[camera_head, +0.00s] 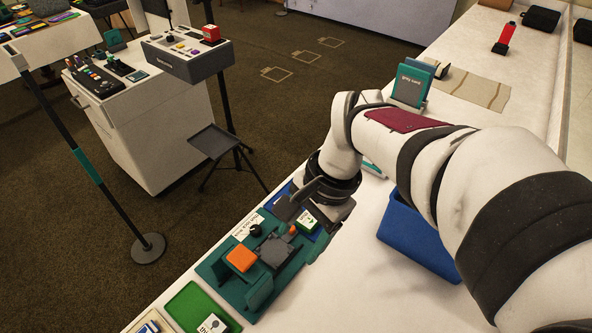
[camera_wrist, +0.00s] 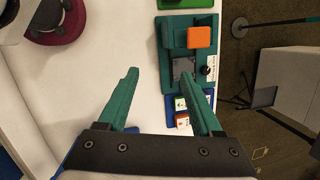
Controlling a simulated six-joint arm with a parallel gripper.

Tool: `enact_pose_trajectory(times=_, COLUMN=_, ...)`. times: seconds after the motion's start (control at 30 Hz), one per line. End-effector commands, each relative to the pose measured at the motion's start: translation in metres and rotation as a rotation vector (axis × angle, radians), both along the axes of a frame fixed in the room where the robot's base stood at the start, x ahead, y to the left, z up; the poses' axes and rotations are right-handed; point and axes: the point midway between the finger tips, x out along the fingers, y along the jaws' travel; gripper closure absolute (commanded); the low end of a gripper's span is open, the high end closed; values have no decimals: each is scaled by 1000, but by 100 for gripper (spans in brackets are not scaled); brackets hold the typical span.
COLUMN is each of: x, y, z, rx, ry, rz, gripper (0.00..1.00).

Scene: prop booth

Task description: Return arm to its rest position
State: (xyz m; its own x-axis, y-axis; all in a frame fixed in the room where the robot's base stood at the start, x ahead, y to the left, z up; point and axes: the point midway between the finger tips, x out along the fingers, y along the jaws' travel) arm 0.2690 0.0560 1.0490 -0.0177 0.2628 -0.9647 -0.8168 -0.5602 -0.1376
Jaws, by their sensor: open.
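My gripper (camera_wrist: 165,92) is open in the wrist view, with its two teal fingers wide apart and nothing between them. White counter surface shows in the gap. The right finger reaches in front of the near end of a teal fixture (camera_wrist: 167,70). In the head view my arm comes in from the right and bends down over the counter (camera_head: 345,285). My wrist is above the blue tray (camera_head: 323,236), partly hiding it. The fingertips are hard to pick out there against the teal fixture (camera_head: 215,268).
The fixture carries an orange block (camera_head: 240,258) and a dark grey plate (camera_head: 273,252). A green tray (camera_head: 190,305) lies near the front edge. A blue bin (camera_head: 415,240) stands right of my wrist. A teal grey-card holder (camera_head: 410,85) stands behind. Bare counter lies between fixture and bin.

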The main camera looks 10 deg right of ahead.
Motion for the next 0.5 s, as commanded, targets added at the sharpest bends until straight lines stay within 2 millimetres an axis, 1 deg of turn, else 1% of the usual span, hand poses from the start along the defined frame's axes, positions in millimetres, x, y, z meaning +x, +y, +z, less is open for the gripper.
enact_pose_trajectory(times=0.03, x=-9, y=-1, z=1, rx=-5, ry=-8, rz=26, gripper=33)
enact_pose_trajectory(times=0.1, x=-19, y=-3, z=2, rx=-13, ry=-16, rz=58, gripper=33)
enact_pose_trajectory(times=0.2, x=-27, y=-4, z=2, rx=-18, ry=-22, rz=87, gripper=33)
enact_pose_trajectory(times=0.3, x=-30, y=-4, z=2, rx=-20, ry=-23, rz=96, gripper=33)
enact_pose_trajectory(times=0.5, x=-30, y=-4, z=1, rx=-20, ry=-23, rz=96, gripper=33)
